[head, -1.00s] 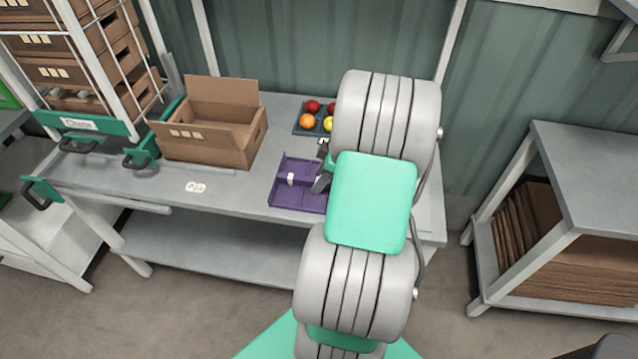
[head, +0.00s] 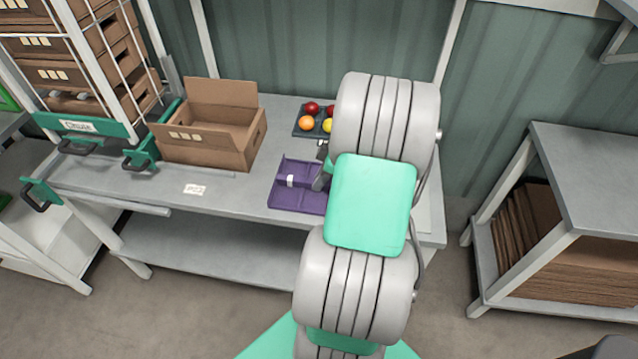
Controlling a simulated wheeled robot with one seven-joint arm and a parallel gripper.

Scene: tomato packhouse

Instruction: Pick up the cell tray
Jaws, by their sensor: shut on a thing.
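The cell tray, a purple tray with low dividers and a small white label (head: 290,198), rests on the grey bench right of the cardboard box. My gripper (head: 322,168) is at the tray's right back part, beside and partly behind my green and grey arm. Its fingers are close together and shut on the tray. The exact grip and the tray's right end are hidden by my arm.
A dark tray (head: 299,130) with red, orange and yellow tomatoes lies just behind. An open cardboard box (head: 205,150) stands on the bench (head: 235,195) to the left, near a wire rack of boxes. A white tag (head: 194,189) lies in front of the box.

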